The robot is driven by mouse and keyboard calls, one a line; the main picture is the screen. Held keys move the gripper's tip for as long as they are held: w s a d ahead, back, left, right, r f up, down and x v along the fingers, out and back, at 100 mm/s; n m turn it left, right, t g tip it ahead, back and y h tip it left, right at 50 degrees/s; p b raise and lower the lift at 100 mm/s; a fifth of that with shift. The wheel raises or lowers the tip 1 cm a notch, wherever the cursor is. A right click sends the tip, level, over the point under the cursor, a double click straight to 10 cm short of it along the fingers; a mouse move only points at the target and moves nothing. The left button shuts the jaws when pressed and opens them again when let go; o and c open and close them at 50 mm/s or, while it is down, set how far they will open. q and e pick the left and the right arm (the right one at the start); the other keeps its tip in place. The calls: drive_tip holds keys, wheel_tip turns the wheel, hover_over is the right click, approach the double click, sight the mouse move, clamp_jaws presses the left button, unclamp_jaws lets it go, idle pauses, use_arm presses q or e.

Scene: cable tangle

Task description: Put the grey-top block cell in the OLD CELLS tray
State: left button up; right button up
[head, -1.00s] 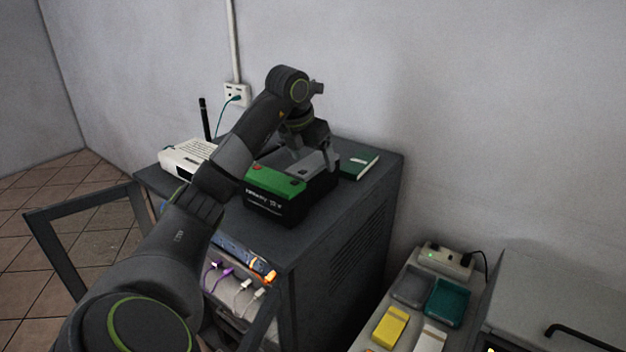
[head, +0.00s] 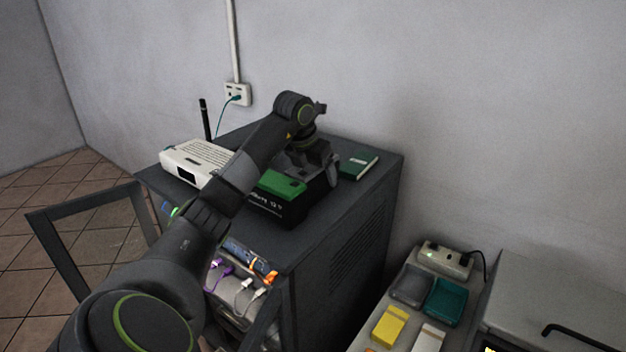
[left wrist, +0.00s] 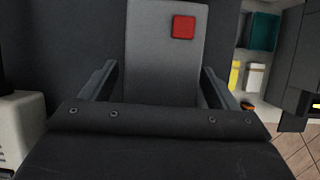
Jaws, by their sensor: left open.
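The grey-top block cell sits beside the green-top block (head: 280,184) in or on a black battery unit (head: 272,210) on the dark cabinet. In the left wrist view its grey top (left wrist: 160,62) with a red square fills the space between my fingers. My left gripper (head: 318,168) is over it, open, one finger on each side; it also shows in the left wrist view (left wrist: 160,72). I cannot tell whether the fingers touch it. A grey tray (head: 411,284) and a teal tray (head: 445,302) stand on the bench at right; no OLD CELLS label is readable. My right gripper is out of view.
A white router (head: 196,160) with a black antenna stands left on the cabinet top (head: 340,208). Cables and plugs (head: 240,288) show inside the cabinet. A yellow block (head: 390,326) and a power strip (head: 446,260) are on the bench.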

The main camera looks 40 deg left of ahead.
use_arm(q)
drive_tip(key=shift+f, duration=0.15)
clamp_jaws()
drive_tip(key=shift+w, duration=0.1)
idle(0.8)
